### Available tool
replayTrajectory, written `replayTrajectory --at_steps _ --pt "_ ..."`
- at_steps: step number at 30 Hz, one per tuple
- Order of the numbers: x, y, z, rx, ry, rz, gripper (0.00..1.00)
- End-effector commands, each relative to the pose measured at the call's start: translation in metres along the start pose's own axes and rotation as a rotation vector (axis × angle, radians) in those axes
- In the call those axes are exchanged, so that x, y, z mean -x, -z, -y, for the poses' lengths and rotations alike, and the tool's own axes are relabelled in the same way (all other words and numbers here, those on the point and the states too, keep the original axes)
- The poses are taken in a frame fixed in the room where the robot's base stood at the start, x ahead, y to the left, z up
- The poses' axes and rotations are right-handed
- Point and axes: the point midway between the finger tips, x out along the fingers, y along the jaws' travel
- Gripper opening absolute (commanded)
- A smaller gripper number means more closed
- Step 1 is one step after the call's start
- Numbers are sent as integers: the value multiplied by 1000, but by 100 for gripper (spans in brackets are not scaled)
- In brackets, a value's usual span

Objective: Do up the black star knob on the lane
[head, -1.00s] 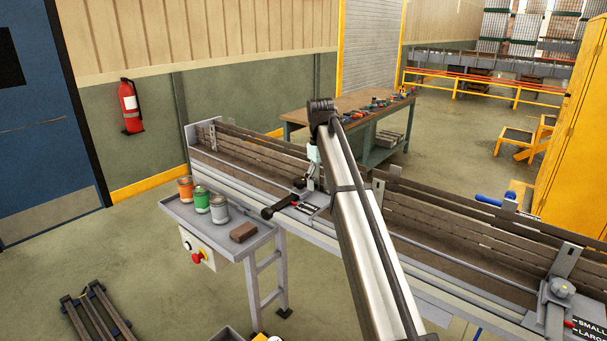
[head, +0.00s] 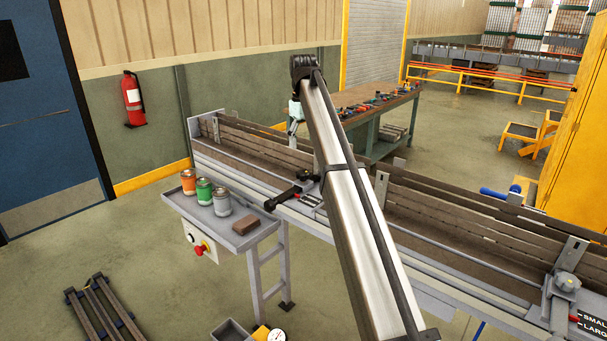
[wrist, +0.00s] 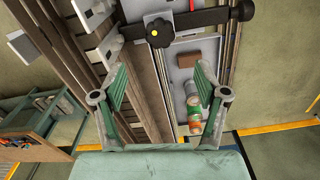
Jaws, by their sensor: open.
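The black star knob (wrist: 159,31) shows in the wrist view on the lane's slotted plate, beside a black bar handle (wrist: 215,17). My gripper (wrist: 161,75) is open and empty. Its two green fingers are apart, and the knob appears beyond the fingertips, not between them. In the head view my gripper (head: 294,127) hangs above the lane (head: 240,165).
A side tray (head: 190,207) holds several cans (head: 204,191) and a brown block (head: 231,225). A workbench (head: 375,110) with tools stands behind.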

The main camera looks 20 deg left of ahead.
Motion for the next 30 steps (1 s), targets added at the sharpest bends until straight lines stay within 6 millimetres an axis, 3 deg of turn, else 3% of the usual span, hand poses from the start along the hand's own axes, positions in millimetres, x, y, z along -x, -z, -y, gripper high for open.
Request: replayTrajectory --at_steps 9,15,21,30 --pt "-60 -2 1 0 1 2 73" --pt "-90 -1 1 0 1 1 73" --pt "-105 0 0 0 0 0 73" --pt "-108 0 0 0 0 0 73"
